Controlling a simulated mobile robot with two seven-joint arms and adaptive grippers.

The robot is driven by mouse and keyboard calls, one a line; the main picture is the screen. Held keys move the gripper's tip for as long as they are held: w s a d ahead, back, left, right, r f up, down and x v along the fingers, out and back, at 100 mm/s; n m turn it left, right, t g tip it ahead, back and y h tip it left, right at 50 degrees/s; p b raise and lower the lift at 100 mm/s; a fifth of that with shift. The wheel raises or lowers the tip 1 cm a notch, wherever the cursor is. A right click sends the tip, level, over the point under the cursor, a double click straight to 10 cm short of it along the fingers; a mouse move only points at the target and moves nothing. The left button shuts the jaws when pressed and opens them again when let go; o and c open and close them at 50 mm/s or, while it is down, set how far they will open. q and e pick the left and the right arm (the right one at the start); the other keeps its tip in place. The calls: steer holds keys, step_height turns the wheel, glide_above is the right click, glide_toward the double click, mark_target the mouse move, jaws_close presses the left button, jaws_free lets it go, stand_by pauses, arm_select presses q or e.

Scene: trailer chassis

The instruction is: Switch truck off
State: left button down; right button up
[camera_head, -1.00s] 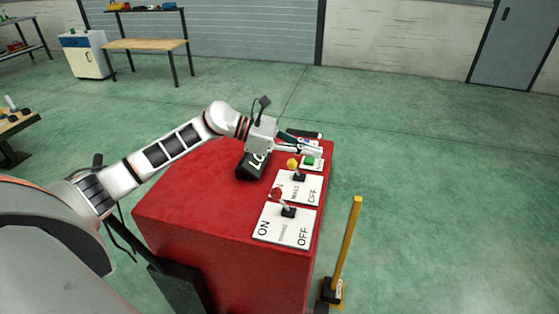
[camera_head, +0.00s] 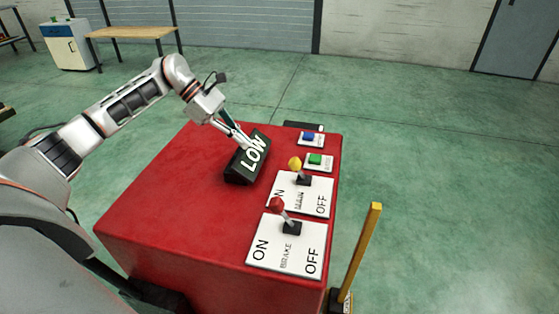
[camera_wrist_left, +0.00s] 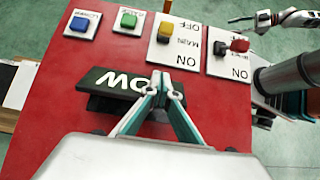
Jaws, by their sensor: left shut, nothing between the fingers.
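A red box (camera_head: 165,190) carries the controls. The MAIN panel (camera_head: 318,200) has a lever with a yellow knob (camera_head: 295,162), leaning toward ON. The BRAKE panel (camera_head: 290,257) has a lever with a red knob (camera_head: 277,204), also leaning toward ON. A green button (camera_head: 315,159) and a blue button (camera_head: 308,136) sit farther back. A black display (camera_head: 245,163) reads LOW. My left gripper (camera_head: 246,145) is shut and empty, its tips at the display; contact is unclear. In the left wrist view, my right gripper (camera_wrist_left: 250,21) shows small at the upper right, its opening unclear.
A yellow post (camera_head: 360,250) stands right of the box, near its front corner. A wooden table (camera_head: 130,33) and a white-and-blue cabinet (camera_head: 70,45) stand far back left. The green floor right of the box is mostly clear.

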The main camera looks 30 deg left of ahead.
mark_target(299, 169)
arm_select(q)
steer(key=shift+r, duration=0.1)
steer(key=shift+d+f, duration=0.3)
steer(key=x, duration=0.9)
steer(key=shift+p, duration=0.35)
steer(key=d, duration=0.1)
steer(key=d+r, duration=0.1)
steer(key=p, duration=0.1)
steer(key=shift+w+d+r, duration=0.25)
steer(key=shift+w+d, duration=0.15)
steer(key=shift+d+r, duration=0.1)
steer(key=shift+d, duration=0.1)
steer(key=shift+w+d, duration=0.1)
